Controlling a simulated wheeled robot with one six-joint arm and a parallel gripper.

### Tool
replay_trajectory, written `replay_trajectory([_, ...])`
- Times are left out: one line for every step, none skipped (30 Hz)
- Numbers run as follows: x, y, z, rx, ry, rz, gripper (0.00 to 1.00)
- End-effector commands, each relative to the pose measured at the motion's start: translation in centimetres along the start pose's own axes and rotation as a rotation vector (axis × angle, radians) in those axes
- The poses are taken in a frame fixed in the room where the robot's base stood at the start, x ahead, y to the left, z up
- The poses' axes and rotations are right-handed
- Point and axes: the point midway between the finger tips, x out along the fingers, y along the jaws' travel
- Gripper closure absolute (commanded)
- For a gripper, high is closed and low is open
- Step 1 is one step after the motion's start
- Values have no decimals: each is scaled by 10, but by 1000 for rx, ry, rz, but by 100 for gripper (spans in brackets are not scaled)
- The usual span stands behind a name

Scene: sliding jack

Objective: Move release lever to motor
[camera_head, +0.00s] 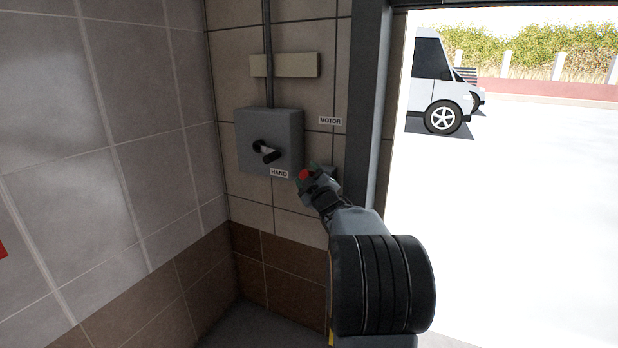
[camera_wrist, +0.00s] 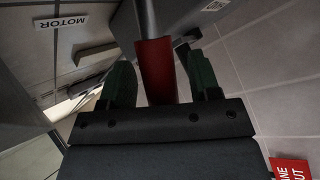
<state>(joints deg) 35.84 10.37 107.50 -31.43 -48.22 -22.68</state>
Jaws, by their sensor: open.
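A grey box (camera_head: 270,140) is fixed to the tiled wall, with a black pivot and a short pale piece (camera_head: 267,150) on its front. A HAND label (camera_head: 279,173) is at its lower edge, and a MOTOR label (camera_head: 330,121) is to its right. My gripper (camera_head: 308,177) is just right of the HAND label, with red showing at its tips. In the wrist view, the release lever's red grip (camera_wrist: 155,66) on a grey rod lies between my open green fingers (camera_wrist: 162,88). A gap shows on the left; contact on the right is unclear.
The MOTOR label also shows in the wrist view (camera_wrist: 60,22). A red sign (camera_wrist: 292,168) is at its lower right. A conduit (camera_head: 267,50) runs above the box. A dark door post (camera_head: 368,110) stands right of the box, with a bright open doorway beyond.

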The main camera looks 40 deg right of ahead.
Motion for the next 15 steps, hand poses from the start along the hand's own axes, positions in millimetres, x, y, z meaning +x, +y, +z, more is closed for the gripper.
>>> replay_trajectory([0,0,0,0,0,0,43])
replay_trajectory([0,0,0,0,0,0,43])
replay_trajectory([0,0,0,0,0,0,43])
replay_trajectory([0,0,0,0,0,0,43])
replay_trajectory([0,0,0,0,0,0,43])
replay_trajectory([0,0,0,0,0,0,45])
replay_trajectory([0,0,0,0,0,0,48])
replay_trajectory([0,0,0,0,0,0,51])
replay_trajectory([0,0,0,0,0,0,55])
replay_trajectory([0,0,0,0,1,0,58])
replay_trajectory([0,0,0,0,0,0,60])
replay_trajectory([0,0,0,0,1,0,64])
replay_trajectory([0,0,0,0,1,0,67])
replay_trajectory([0,0,0,0,1,0,70])
replay_trajectory([0,0,0,0,1,0,74])
